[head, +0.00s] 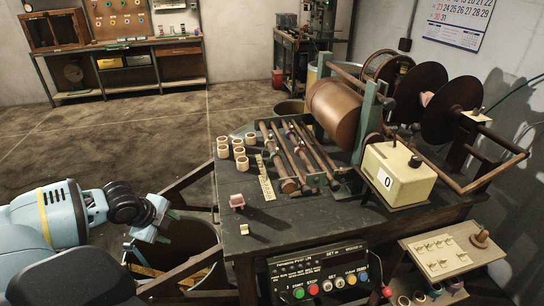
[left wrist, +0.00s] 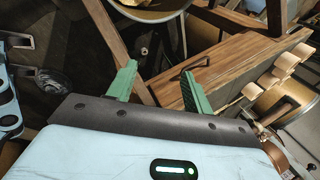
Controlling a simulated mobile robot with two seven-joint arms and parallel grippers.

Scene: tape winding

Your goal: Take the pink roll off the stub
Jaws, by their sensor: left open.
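A pink, roll-like piece (head: 427,98) shows between two large dark discs (head: 450,110) on the winding machine at the right of the head view. The discs hide most of it, and I cannot make out the stub under it. My left gripper (head: 155,233) is low at the left of the head view, beside the bench's left edge and far from the pink piece. It is open and empty. Its two green fingers stand apart in the left wrist view (left wrist: 160,72). My right gripper is not in view.
The dark bench (head: 300,225) carries several cream rolls (head: 239,152), rods (head: 295,155), a small pink block (head: 237,201) and a cream counter box (head: 398,172). A button panel (head: 318,280) is at its front. Wooden beams (head: 180,190) lie close to my left gripper.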

